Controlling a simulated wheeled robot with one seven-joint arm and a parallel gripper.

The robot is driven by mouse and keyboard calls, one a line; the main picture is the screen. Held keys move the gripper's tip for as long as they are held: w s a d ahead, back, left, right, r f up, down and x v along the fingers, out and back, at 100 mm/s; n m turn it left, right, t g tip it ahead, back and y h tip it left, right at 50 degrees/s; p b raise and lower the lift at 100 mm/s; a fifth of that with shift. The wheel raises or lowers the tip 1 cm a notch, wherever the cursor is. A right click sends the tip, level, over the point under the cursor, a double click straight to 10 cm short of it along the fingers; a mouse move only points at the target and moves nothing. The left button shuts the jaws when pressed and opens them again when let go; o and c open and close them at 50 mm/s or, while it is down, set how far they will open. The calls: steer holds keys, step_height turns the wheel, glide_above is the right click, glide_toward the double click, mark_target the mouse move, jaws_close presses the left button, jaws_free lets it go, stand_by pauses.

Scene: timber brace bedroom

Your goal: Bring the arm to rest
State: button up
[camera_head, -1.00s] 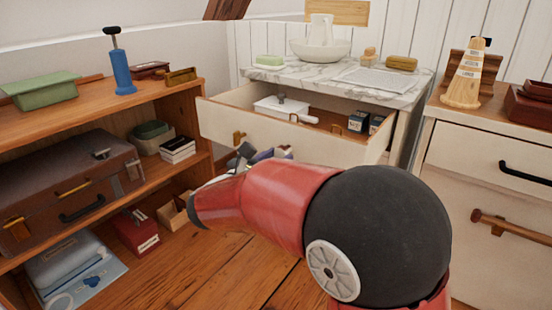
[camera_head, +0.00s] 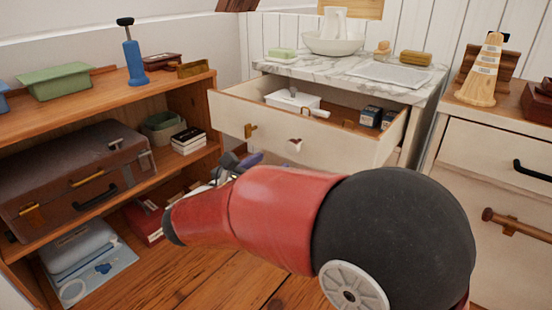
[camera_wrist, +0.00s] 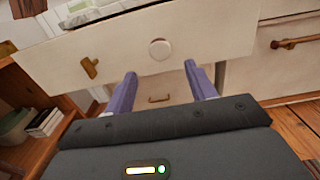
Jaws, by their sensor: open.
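My gripper (camera_wrist: 160,88) is open and empty in the wrist view, its two purple fingers apart. They point toward the front of the pulled-out cream drawer (camera_wrist: 200,35), just below its round white knob (camera_wrist: 160,49). In the head view my red and black arm reaches across the lower middle. The gripper (camera_head: 240,163) is mostly hidden behind the arm there, in front of the open drawer (camera_head: 330,145). A gap between the fingers and the drawer front cannot be judged exactly.
The drawer holds a white box (camera_head: 292,100) and small dark boxes (camera_head: 371,115). The wooden shelf (camera_head: 180,88) at left holds a brown suitcase (camera_head: 75,175). A marble-topped washstand (camera_head: 345,70) is behind; a cream cabinet (camera_head: 490,150) stands at right. Wooden floor (camera_head: 215,280) is in front.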

steer(key=shift+s+a, duration=0.15)
steer(key=shift+s, duration=0.05)
steer(key=s+d+f+m+g+y+p, duration=0.1)
steer(key=s+d+m+g, duration=0.5)
steer(key=d, duration=0.4)
steer(key=s+d+f+m+g+y+p, duration=0.1)
steer(key=s+d+m+g+p, duration=0.1)
steer(key=s+d+m+g, duration=0.5)
steer(key=s+d+m+t+y+p, duration=0.2)
steer(key=s+m+t+y, duration=0.2)
steer(key=s+m+y, duration=0.4)
steer(key=s+m, duration=0.1)
steer(key=m, duration=0.6)
steer(key=shift+d+f+m+y, duration=0.2)
steer(key=shift+d+m+y, duration=0.1)
steer(key=shift+m, duration=0.1)
